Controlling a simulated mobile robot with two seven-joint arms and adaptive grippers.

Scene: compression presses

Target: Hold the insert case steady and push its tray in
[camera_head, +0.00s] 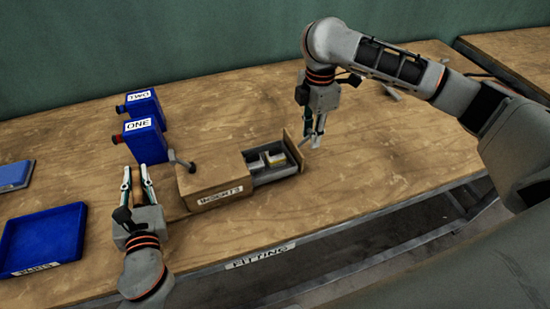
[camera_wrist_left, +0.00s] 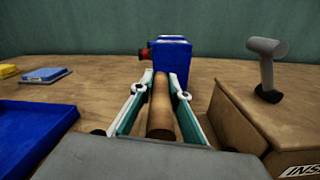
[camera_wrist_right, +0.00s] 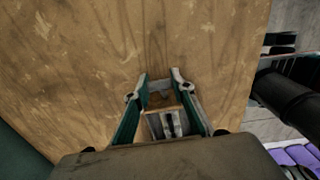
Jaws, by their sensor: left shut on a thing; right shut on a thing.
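The insert case (camera_head: 222,180) is a wooden box labelled INSERTS on the table, with a grey knobbed lever on top. It also shows at the right of the left wrist view (camera_wrist_left: 235,118). Its tray (camera_head: 277,175) is partly out to the right, with light and grey pieces inside and a wooden front panel (camera_head: 293,149). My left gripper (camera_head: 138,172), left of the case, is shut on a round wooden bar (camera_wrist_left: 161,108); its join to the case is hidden. My right gripper (camera_head: 314,138) is shut at the tray's front end, beside the panel; the exact grip is unclear.
Blue boxes labelled ONE (camera_head: 145,141) and TWO (camera_head: 144,106) stand behind my left gripper. A blue open tray (camera_head: 43,238) lies at the left, with another blue item (camera_head: 15,176) behind it. The table right of the case is mostly clear. Its front edge is close.

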